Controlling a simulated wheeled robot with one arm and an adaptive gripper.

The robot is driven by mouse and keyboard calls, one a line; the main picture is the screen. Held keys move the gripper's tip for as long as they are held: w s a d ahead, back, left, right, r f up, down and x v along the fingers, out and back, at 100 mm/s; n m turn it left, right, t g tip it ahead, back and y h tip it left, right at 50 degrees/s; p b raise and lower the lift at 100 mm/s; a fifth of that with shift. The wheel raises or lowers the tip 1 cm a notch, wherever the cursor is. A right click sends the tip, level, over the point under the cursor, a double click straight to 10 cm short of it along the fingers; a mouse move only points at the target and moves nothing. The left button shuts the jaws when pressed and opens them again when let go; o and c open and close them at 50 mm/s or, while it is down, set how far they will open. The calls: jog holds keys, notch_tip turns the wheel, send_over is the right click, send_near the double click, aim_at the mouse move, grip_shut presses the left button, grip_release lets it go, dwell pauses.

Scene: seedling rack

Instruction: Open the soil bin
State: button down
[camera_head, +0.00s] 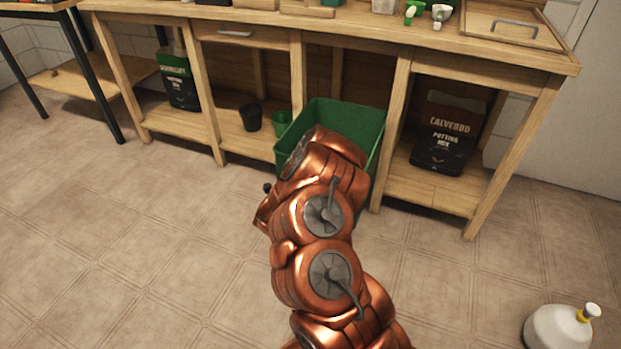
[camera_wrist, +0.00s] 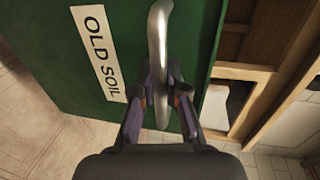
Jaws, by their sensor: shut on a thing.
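The green soil bin (camera_head: 362,123) stands in the middle bay of the wooden bench in the head view. Its open top shows, and it sticks out past the bench front. In the wrist view, its green front (camera_wrist: 195,30) carries a white label (camera_wrist: 98,50) reading "OLD SOIL". A silver bar handle (camera_wrist: 158,35) is fixed to that front. My gripper (camera_wrist: 162,95) is shut on the handle, with a finger on each side. In the head view my copper arm covers the bin's front, the handle and my gripper.
The wooden bench (camera_head: 420,35) has a potting mix bag (camera_head: 447,135) on its right shelf and another bag (camera_head: 178,80) at left. A black pot (camera_head: 250,118) and green pot (camera_head: 281,122) stand left of the bin. A white bottle (camera_head: 556,328) is at lower right. Floor at left is clear.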

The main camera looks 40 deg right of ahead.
jog(key=c, duration=1.2)
grip_release()
jog(key=shift+a, duration=0.1)
jog(key=shift+v, duration=5.85)
jog(key=shift+r, duration=0.1)
